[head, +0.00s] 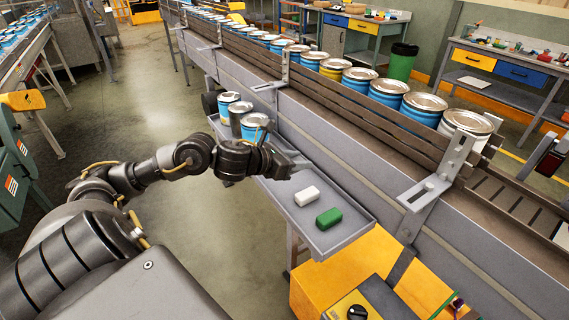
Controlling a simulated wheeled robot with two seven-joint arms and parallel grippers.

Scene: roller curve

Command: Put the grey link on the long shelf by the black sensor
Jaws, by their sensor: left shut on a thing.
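The long shelf (350,236) is a grey tray with a raised rim along the near side of the conveyor. My left gripper (296,162) is over the middle of the shelf, near the conveyor side. It is shut on a small grey piece, taken as the grey link, which is hard to tell apart from the dark fingers. A black part (209,102) at the shelf's far end may be the black sensor; cans partly hide that area. My right gripper is not in view.
A white block (307,196) and a green block (329,218) lie on the shelf's near part. Blue cans (228,101) and a grey cylinder (240,117) stand on its far part. The conveyor (330,140) with a row of cans runs alongside. A yellow cabinet (345,280) stands below.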

